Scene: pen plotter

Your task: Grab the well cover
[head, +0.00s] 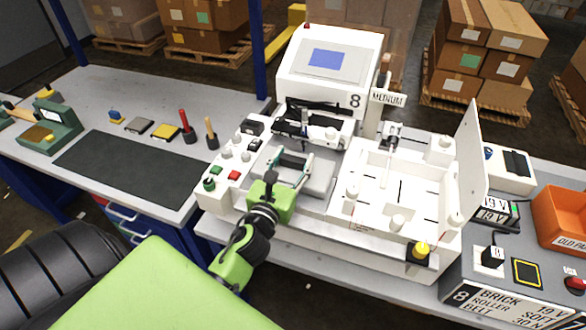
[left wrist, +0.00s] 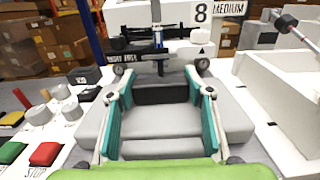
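A grey block with rounded edges (head: 321,177) sits on the white machine, left of the white walled tray. It may be the well cover; no label on it shows. In the left wrist view the grey block (left wrist: 235,122) spreads below and beyond the fingers, with a dark raised part (left wrist: 160,94) at its middle. My left gripper (head: 296,168) is over it, with teal finger pads apart on either side of the middle; in the left wrist view the gripper (left wrist: 160,100) looks empty. I cannot tell whether the fingers touch the block. My right gripper is not in view.
The machine's pen carriage (head: 318,125) and screen housing (head: 328,62) stand behind the block. Buttons and knobs (head: 233,174) lie to its left. The white walled tray (head: 345,205), with an upright panel (head: 470,145), is to the right. A dark mat (head: 125,168) lies left.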

